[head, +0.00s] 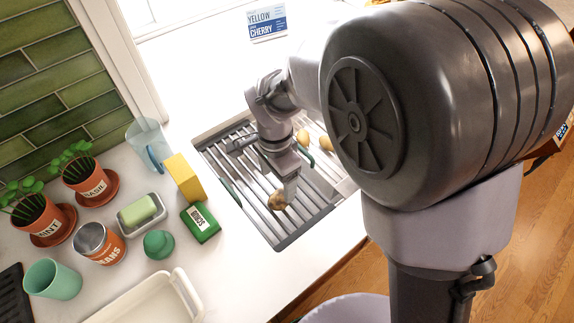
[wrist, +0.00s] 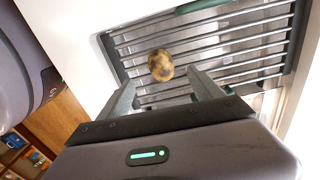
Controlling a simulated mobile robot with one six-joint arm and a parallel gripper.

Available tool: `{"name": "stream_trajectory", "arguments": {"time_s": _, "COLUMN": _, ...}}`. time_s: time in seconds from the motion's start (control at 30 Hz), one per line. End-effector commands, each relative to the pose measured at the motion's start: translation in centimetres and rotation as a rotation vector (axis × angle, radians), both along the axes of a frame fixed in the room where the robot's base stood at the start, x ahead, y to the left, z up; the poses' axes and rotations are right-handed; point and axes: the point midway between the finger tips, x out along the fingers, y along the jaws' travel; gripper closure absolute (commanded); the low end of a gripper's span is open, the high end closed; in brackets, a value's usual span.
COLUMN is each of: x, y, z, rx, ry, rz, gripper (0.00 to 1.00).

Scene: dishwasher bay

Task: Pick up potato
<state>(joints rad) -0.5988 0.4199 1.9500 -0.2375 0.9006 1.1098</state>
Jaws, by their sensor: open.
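A brown, blotchy potato (head: 277,202) rests on the metal slats of the sink rack (head: 257,205), near its front edge. It also shows in the wrist view (wrist: 160,65), just beyond and between my fingertips. My gripper (head: 289,187) points down over the rack close to the potato. In the wrist view my gripper (wrist: 161,82) has its two fingers spread apart with nothing between them. Part of the rack is hidden behind my arm in the head view.
Yellowish round items (head: 303,137) lie farther back on the rack. Left of it stand a yellow sponge (head: 184,178), a green scrub box (head: 200,223), a clear blue pitcher (head: 148,145) and a soap dish (head: 141,212). A white tray (head: 150,300) lies at the front.

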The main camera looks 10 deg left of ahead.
Motion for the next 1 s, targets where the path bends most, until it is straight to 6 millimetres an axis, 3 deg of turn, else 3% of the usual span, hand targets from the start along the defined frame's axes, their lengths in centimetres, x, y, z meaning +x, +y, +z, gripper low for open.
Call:
{"name": "stream_trajectory", "arguments": {"time_s": 0.03, "x": 0.0, "y": 0.0, "z": -1.7, "rx": -0.001, "ry": 0.002, "rz": 0.000, "gripper": 0.25}}
{"name": "stream_trajectory", "arguments": {"time_s": 0.1, "x": 0.0, "y": -0.1, "z": -3.0, "rx": -0.001, "ry": 0.001, "rz": 0.001, "gripper": 0.25}}
{"name": "stream_trajectory", "arguments": {"time_s": 0.33, "x": 0.2, "y": -0.1, "z": -5.2, "rx": 0.000, "ry": 0.000, "rz": 0.000, "gripper": 0.25}}
{"name": "stream_trajectory", "arguments": {"time_s": 0.5, "x": 0.4, "y": -0.3, "z": -8.7, "rx": -0.001, "ry": 0.001, "rz": 0.000, "gripper": 0.25}}
{"name": "stream_trajectory", "arguments": {"time_s": 0.73, "x": 0.5, "y": -0.3, "z": -9.0, "rx": 0.001, "ry": -0.002, "rz": 0.000, "gripper": 0.25}}
{"name": "stream_trajectory", "arguments": {"time_s": 1.0, "x": 0.5, "y": -0.2, "z": -9.0, "rx": 0.000, "ry": -0.001, "rz": 0.000, "gripper": 0.76}}
